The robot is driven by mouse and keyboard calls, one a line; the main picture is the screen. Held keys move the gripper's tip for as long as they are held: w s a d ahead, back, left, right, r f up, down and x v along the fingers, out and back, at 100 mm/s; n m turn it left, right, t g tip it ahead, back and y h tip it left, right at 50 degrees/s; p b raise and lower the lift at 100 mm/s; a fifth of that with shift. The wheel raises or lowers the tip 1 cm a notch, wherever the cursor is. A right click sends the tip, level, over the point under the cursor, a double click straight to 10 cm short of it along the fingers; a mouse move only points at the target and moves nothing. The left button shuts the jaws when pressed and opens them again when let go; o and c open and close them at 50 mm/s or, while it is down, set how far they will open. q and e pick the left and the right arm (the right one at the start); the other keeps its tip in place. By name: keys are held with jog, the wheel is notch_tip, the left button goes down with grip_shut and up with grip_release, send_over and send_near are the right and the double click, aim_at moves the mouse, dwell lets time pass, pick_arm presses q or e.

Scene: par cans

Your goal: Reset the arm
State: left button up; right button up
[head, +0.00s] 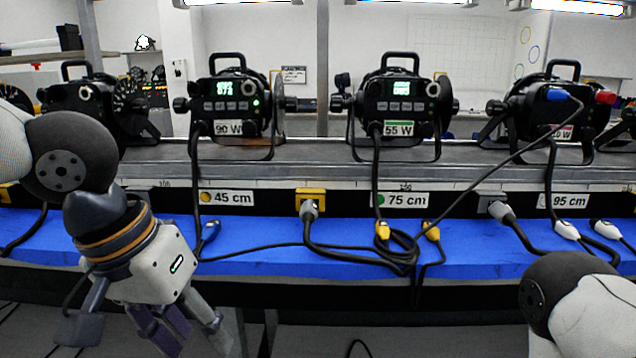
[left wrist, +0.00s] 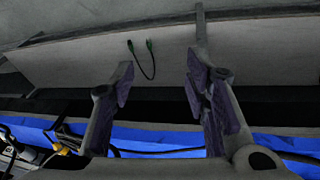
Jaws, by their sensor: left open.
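My left gripper (head: 190,335) hangs at the lower left of the head view, pointing down in front of the blue ledge. Its two fingers are apart, with nothing between them. The left wrist view also shows the left gripper (left wrist: 160,82) with its dark pads spread and empty. A part of my right arm (head: 585,310) shows at the lower right of the head view. The right gripper is out of view.
Black par cans (head: 232,105), (head: 400,105) stand in a row on the grey shelf (head: 320,155). Below them, the blue ledge (head: 300,262) carries black cables (head: 375,250) with several yellow and white connectors. A thin dark cable (left wrist: 142,62) shows in the left wrist view.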

pick_arm(q)
jog(key=s+d+f+n+g+h, duration=0.1)
jog(key=s+d+f+g, duration=0.15)
jog(key=s+f, duration=0.55)
jog(key=s+d+f+g+h, duration=0.2)
jog(key=s+d+f, duration=0.1)
jog(key=f, duration=0.9)
jog(key=s+a+f+n+t+y, duration=0.1)
jog(key=s+a+f+y, duration=0.4)
jog(key=s+a+f, duration=0.8)
jog(key=shift+s+a+f+n, duration=0.3)
jog(key=shift+a+f, duration=0.15)
jog(key=shift+f, duration=0.2)
pick_arm(e)
jog(key=shift+w, duration=0.15)
